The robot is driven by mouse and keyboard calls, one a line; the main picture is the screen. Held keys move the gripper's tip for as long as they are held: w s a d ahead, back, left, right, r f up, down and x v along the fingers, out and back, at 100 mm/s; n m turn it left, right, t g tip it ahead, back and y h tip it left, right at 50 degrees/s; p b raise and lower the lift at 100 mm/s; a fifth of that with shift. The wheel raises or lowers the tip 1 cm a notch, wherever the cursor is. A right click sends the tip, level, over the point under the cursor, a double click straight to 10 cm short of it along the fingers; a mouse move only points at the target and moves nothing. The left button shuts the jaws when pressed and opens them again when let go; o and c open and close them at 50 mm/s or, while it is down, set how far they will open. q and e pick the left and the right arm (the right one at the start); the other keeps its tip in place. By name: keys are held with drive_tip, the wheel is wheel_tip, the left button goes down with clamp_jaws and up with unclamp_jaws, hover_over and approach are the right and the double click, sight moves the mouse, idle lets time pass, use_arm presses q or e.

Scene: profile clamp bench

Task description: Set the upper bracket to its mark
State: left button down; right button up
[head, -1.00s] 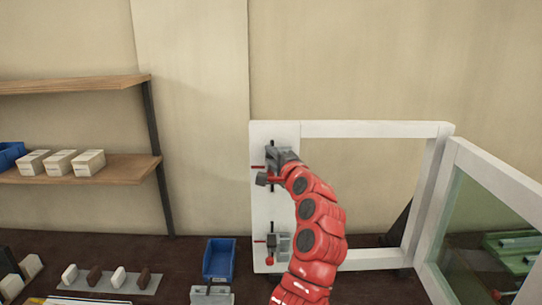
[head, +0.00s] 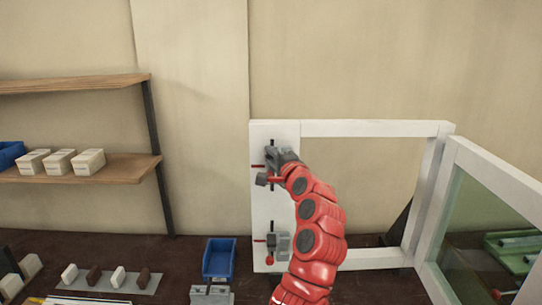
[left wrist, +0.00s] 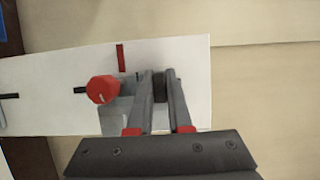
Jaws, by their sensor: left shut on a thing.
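The upper bracket is a grey clamp with a red knob (left wrist: 102,89), set on the white upright (head: 261,215) over a black slot (head: 271,144). A short red mark (head: 258,166) lies left of it; the mark also shows in the left wrist view (left wrist: 121,57). My left gripper (head: 284,158) is at the bracket and covers much of it. In the left wrist view its fingers (left wrist: 160,88) are shut on a dark part of the bracket. I cannot tell exactly how the bracket lines up with the mark. My right gripper is out of view.
The lower bracket (head: 280,244) sits below on the same upright, close to my left arm. A glazed white frame (head: 468,210) stands at the right. A blue bin (head: 219,259) is on the dark bench, and shelves (head: 80,171) hang at the left.

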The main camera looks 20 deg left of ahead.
use_arm(q)
wheel_tip(320, 180, down, 3)
drive_tip(key=shift+r+b, duration=0.2)
drive_tip(key=shift+b, duration=0.7)
drive_tip(key=shift+r, duration=0.15)
drive_tip(key=c, duration=0.8)
unclamp_jaws()
drive_tip(key=shift+c, duration=0.2)
drive_tip(key=b+v, duration=0.5)
drive_tip(key=v, duration=1.2)
drive_tip(key=shift+d, duration=0.2)
